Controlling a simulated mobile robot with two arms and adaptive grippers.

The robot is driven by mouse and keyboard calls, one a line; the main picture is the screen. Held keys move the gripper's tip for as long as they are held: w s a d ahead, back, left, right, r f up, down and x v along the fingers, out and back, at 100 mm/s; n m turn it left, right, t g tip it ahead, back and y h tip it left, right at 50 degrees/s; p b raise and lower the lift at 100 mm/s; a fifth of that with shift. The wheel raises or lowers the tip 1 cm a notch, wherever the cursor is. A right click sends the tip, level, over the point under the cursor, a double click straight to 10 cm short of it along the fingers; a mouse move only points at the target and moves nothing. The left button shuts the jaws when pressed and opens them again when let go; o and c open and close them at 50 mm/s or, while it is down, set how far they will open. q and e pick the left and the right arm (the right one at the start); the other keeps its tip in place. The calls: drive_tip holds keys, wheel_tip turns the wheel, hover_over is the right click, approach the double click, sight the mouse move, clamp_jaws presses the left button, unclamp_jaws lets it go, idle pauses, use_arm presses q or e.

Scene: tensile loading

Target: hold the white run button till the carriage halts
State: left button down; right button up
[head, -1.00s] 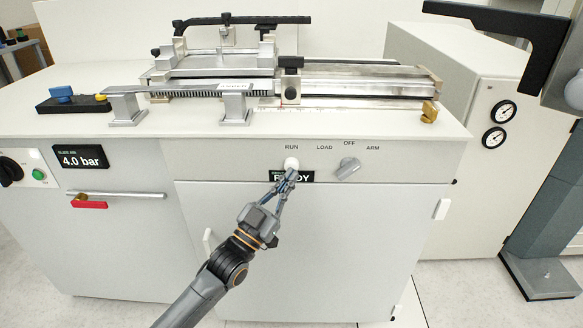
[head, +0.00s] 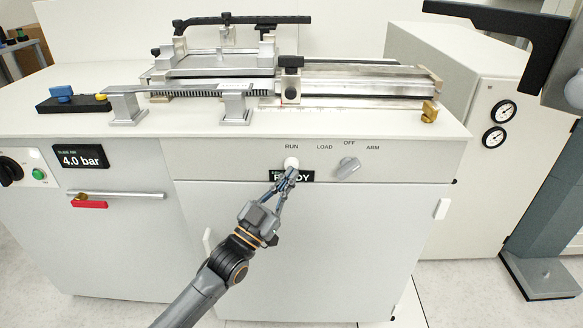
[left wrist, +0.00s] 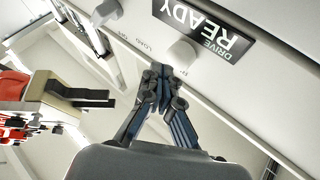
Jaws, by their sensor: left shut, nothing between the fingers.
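The white run button (head: 291,163) sits under the RUN label on the cabinet's front panel. My left gripper (head: 291,174) is shut and empty, its fingertips just below the button. In the left wrist view the button (left wrist: 183,52) shows just past the fingertips (left wrist: 165,72); I cannot tell whether they touch it. The display (head: 306,176) beside it is partly covered by my fingers; in the left wrist view it reads DRIVE READY (left wrist: 206,28). The carriage (head: 291,83), a metal block with a black knob, stands partway along the rail on the bench top. My right gripper is not in view.
A grey selector knob (head: 348,167) with LOAD, OFF and ARM labels is right of the button. A 4.0 bar display (head: 81,156), a green button (head: 39,174) and a red-tagged rail (head: 89,204) are at left. A cabinet with two gauges (head: 503,111) stands at right.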

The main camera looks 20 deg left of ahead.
use_arm(q)
drive_tip(key=shift+w, duration=0.2)
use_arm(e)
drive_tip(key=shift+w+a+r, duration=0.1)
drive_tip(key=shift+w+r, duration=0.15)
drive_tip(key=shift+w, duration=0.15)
